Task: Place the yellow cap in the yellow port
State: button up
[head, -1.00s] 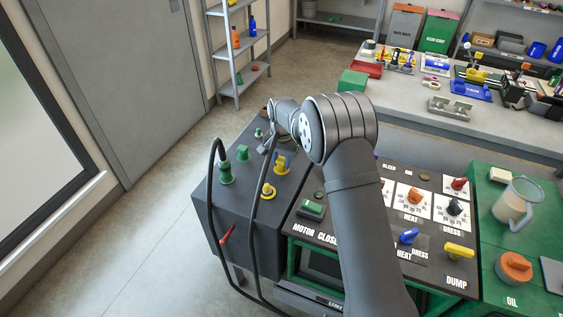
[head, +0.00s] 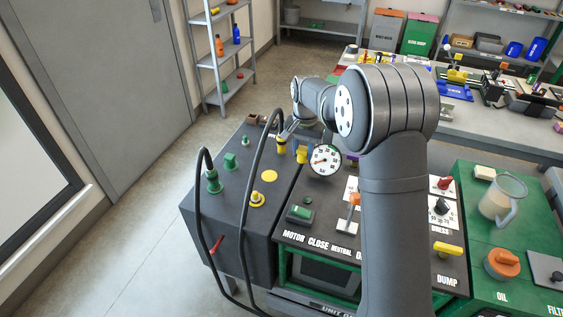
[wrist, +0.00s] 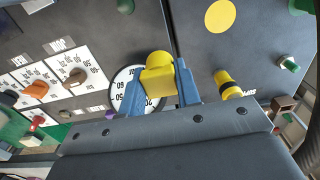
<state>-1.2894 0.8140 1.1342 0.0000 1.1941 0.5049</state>
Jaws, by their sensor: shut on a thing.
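My gripper (wrist: 155,88) is shut on the yellow cap (wrist: 158,74), its blue fingers on either side of it. The cap also shows in the head view (head: 302,154), held near the right edge of the dark box top, beside the gauge. A flat yellow disc (head: 269,176) lies bare on the box top; it also shows in the wrist view (wrist: 219,15). A short yellow fitting, seemingly the yellow port (head: 257,198), stands nearer the front of the box, apart from the gripper. It is outside the wrist view.
A yellow hose end with a black band (wrist: 227,84) stands close to my gripper; its black hose (head: 262,150) arches over the box. Green fittings (head: 213,184) and a green cap (head: 230,160) stand left. A round gauge (head: 325,159) and control panel lie right.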

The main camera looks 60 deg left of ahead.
jog(key=s+d+r, duration=0.1)
jog(key=s+d, duration=0.6)
send_over(255, 192)
jog(key=f, duration=0.6)
jog(key=shift+w+d, duration=0.15)
jog(key=shift+w, duration=0.1)
jog(key=shift+s+f, duration=0.25)
jog(key=shift+f, duration=1.95)
jog(key=shift+f, duration=0.2)
jog(key=o, duration=0.9)
jog(key=shift+o, duration=0.2)
jog(key=shift+r, duration=0.15)
